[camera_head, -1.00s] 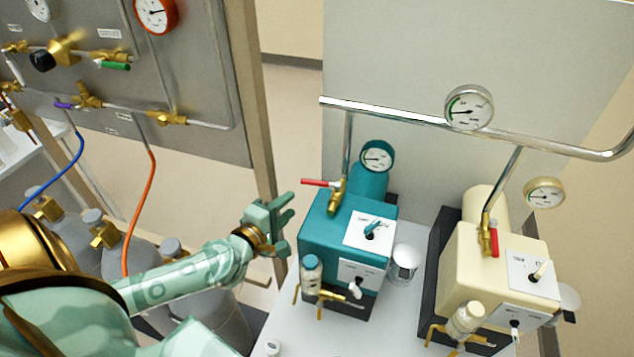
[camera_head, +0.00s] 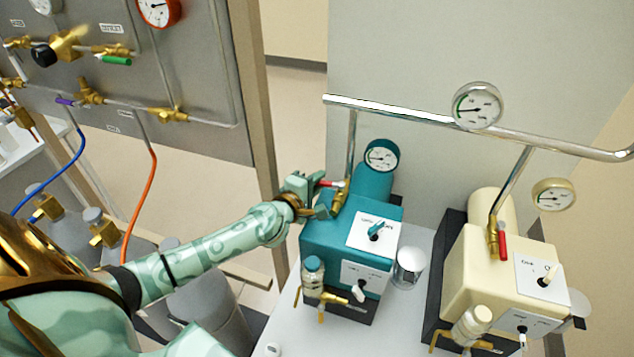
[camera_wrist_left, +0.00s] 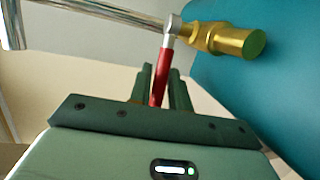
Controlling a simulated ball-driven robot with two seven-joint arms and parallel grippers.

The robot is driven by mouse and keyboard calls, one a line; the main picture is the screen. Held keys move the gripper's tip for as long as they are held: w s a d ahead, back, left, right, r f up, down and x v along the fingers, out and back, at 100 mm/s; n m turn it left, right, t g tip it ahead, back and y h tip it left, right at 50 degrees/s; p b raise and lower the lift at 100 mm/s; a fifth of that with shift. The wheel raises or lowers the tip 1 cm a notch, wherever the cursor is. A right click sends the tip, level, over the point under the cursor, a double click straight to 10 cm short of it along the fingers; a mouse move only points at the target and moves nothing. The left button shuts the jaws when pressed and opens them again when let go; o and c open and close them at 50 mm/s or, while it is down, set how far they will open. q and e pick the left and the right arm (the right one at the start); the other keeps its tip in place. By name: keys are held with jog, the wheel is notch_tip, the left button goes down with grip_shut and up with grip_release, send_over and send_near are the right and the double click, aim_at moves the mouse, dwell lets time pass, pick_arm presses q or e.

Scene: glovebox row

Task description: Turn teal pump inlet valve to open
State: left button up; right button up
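The teal pump (camera_head: 330,243) stands on the bench right of centre in the head view. Its brass inlet valve (camera_head: 340,199) is on the pipe at the pump's upper left. The red lever (camera_head: 328,184) sticks out left, across the pipe; it also shows in the left wrist view (camera_wrist_left: 163,72). My left gripper (camera_head: 318,189) is at this lever from the left. In the wrist view its two fingers (camera_wrist_left: 160,92) are close together with the lever between them, so it looks shut on the lever. The lever's outer end is hidden. My right gripper is not in view.
A cream pump (camera_head: 478,270) stands to the right; its red lever (camera_head: 502,246) lies along its pipe. A steel manifold pipe (camera_head: 400,112) runs above both pumps. Gas cylinders (camera_head: 215,303) stand at lower left.

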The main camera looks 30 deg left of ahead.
pick_arm(q)
grip_shut()
